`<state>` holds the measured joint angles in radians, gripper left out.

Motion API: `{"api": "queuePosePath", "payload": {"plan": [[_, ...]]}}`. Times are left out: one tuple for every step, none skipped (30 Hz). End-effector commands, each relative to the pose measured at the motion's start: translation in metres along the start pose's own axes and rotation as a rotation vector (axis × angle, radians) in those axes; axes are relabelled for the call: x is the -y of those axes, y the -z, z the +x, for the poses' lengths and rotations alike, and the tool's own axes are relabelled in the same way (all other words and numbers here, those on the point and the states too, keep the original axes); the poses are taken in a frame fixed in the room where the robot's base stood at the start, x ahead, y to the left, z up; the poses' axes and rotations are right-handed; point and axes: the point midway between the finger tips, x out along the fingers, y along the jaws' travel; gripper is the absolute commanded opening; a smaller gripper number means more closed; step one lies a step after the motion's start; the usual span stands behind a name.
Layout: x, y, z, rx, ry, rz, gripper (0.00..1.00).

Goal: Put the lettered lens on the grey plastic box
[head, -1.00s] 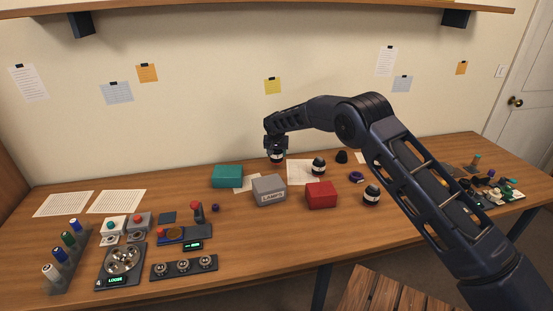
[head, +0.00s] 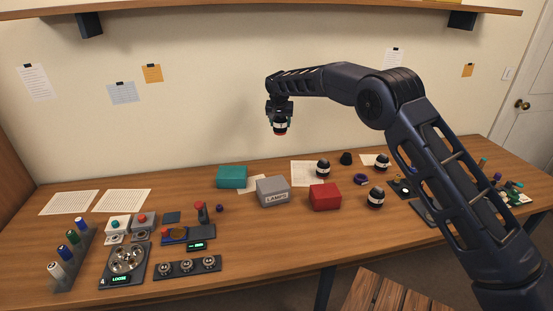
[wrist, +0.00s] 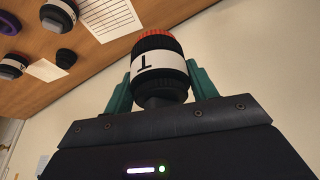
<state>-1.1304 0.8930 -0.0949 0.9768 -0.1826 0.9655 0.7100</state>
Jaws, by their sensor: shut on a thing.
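My gripper (head: 279,115) is shut on a black lens (head: 280,125) with a white band and a red end. It holds the lens in the air, above the back of the desk. In the wrist view the lens (wrist: 160,62) sits between two green fingers, and its white band carries a dark letter like a T. The grey plastic box (head: 273,192), labelled LAMPS, stands on the desk below and in front of the gripper. Its top is bare.
A teal box (head: 232,177) stands left of the grey box and a red box (head: 325,197) right of it. Other banded lenses (head: 376,197) (head: 323,168) and a black cap (head: 346,158) stand to the right. Switches and dials (head: 127,259) fill the left front.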

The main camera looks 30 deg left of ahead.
Motion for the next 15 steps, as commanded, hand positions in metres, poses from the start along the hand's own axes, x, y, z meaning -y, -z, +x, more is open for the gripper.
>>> {"api": "queuePosePath", "payload": {"plan": [[0.005, -0.008, -0.012, 0.000, -0.004, 0.015, 0.16], [0.007, -0.014, -0.018, 0.003, -0.010, 0.028, 0.16], [0.009, -0.022, -0.026, 0.006, -0.018, 0.051, 0.16], [0.011, -0.029, -0.032, 0.009, -0.026, 0.068, 0.16], [0.012, -0.036, -0.040, 0.010, -0.034, 0.087, 0.16], [0.013, -0.046, -0.048, 0.011, -0.045, 0.114, 0.16], [0.015, -0.053, -0.056, 0.013, -0.053, 0.134, 0.16], [0.015, -0.061, -0.062, 0.014, -0.061, 0.155, 0.16], [0.015, -0.071, -0.072, 0.014, -0.073, 0.181, 0.16], [0.016, -0.079, -0.078, 0.014, -0.082, 0.200, 0.16], [0.016, -0.086, -0.085, 0.014, -0.090, 0.221, 0.16], [0.016, -0.096, -0.093, 0.013, -0.100, 0.248, 0.16], [0.015, -0.103, -0.099, 0.011, -0.108, 0.266, 0.16], [0.015, -0.109, -0.105, 0.010, -0.116, 0.284, 0.16], [0.014, -0.118, -0.111, 0.009, -0.125, 0.307, 0.16]]}}
